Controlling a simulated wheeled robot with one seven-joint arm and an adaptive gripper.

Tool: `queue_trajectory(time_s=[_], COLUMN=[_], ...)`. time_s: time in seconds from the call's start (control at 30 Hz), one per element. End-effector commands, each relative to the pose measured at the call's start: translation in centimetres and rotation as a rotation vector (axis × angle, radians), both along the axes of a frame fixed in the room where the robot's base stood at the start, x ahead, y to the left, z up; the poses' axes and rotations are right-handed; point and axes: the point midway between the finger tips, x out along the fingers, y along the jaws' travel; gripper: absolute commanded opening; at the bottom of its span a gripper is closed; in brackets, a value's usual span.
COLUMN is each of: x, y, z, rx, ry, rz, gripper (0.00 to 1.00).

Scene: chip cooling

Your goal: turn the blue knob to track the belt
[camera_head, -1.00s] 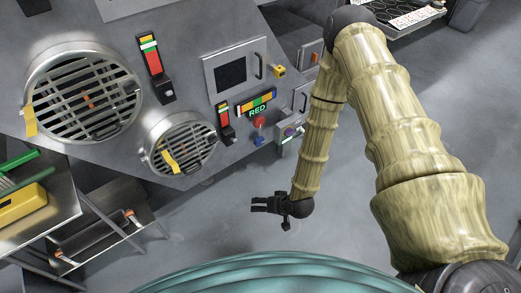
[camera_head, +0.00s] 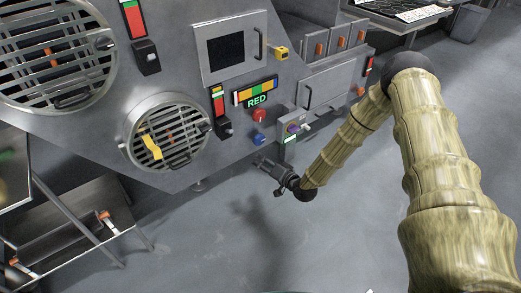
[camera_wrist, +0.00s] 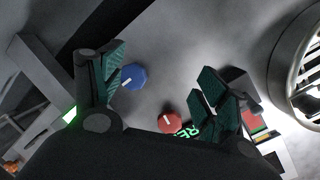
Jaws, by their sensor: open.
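The blue knob (camera_head: 258,139) sits low on the grey machine panel, below a red knob (camera_head: 260,116). In the wrist view the blue knob (camera_wrist: 133,77) shows a pale pointer line and lies between my two fingers, nearer the left one. The red knob (camera_wrist: 170,122) is lower in that view, partly hidden by my gripper body. My gripper (camera_head: 264,165) is just below the blue knob in the head view, pointing at the panel. In the wrist view my gripper (camera_wrist: 160,88) is open and empty, its fingers spread wide, apart from the knob.
A lit RED sign (camera_head: 258,101) is above the red knob. A small box with a purple button (camera_head: 292,128) stands right of the knobs. A round grille (camera_head: 168,134) is to the left. The floor (camera_head: 290,235) below is clear.

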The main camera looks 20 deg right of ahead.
Motion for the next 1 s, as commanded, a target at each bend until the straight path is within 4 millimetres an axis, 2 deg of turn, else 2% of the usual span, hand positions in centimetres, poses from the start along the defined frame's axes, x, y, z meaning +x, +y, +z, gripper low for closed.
queue_trajectory(time_s=[0.03, 0.1, 0.3, 0.43, 0.73, 1.0], x=[1.0, 2.3, 4.9, 5.8, 7.4, 11.3], y=[-1.0, -2.2, -5.2, -6.4, -6.4, -4.9], z=[-1.5, -1.8, -2.2, -2.0, -1.9, -2.1], rx=[0.017, 0.038, 0.088, 0.108, 0.116, 0.116], ry=[-0.029, -0.071, -0.169, -0.207, -0.224, -0.223], rz=[-0.012, -0.023, -0.042, -0.049, -0.049, -0.049], gripper=[0.74, 0.74, 0.74, 0.74, 0.74, 0.74])
